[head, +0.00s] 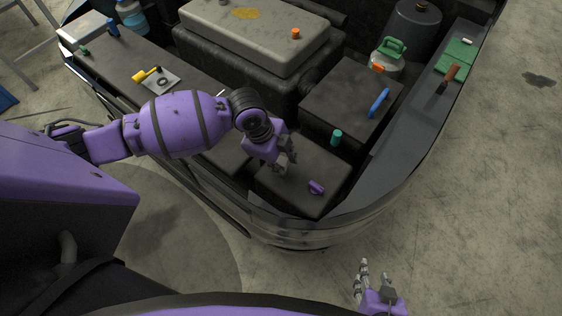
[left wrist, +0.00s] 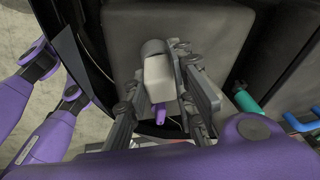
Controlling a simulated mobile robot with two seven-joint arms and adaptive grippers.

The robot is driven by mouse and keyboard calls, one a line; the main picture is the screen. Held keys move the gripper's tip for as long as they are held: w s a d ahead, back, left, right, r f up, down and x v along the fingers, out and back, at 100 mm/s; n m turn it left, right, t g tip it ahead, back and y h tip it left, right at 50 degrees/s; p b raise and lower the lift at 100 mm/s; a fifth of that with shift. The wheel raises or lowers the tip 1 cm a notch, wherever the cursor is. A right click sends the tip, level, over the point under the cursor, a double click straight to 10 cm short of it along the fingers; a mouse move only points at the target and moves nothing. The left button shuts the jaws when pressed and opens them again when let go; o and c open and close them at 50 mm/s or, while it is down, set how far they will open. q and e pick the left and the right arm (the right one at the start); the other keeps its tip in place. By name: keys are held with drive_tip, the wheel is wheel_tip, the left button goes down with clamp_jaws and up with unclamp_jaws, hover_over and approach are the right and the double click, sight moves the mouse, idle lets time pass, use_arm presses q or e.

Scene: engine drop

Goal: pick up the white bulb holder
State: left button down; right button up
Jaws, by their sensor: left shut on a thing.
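The white bulb holder (left wrist: 158,78) is between the fingers of my left gripper in the left wrist view, with a grey rounded end at its top. My left gripper (left wrist: 168,85) is shut on it. In the head view, my left gripper (head: 287,160) is over the dark block at the front corner of the engine bay, and I cannot make out the holder there. My right gripper (head: 372,275) is at the bottom of the head view, outside the bay, with its fingers apart and empty.
A purple part (head: 316,187) lies on the dark block beside my left gripper. A teal cylinder (head: 336,138) and a blue handle (head: 378,103) are close by. The bay's dark front rim (head: 305,226) curves in front. The grey engine cover (head: 255,32) is behind.

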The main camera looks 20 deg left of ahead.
drive_tip(key=shift+s+f, duration=0.1)
drive_tip(key=shift+s, duration=0.15)
use_arm(q)
drive_tip(key=shift+r, duration=0.3)
wheel_tip(320, 180, up, 2)
drive_tip(key=shift+w+r, duration=0.1)
drive_tip(key=s+d+r, duration=0.1)
drive_tip(key=s+r, duration=0.9)
drive_tip(key=s, duration=0.4)
drive_tip(key=shift+s+d+p, duration=0.15)
drive_tip(key=shift+p, duration=0.25)
use_arm(e)
drive_tip(key=shift+w+r, duration=0.3)
drive_tip(key=shift+r, duration=0.1)
use_arm(q)
drive_tip(key=shift+r, duration=0.1)
use_arm(e)
drive_tip(key=shift+w+a+r, duration=0.1)
drive_tip(key=shift+w, duration=0.1)
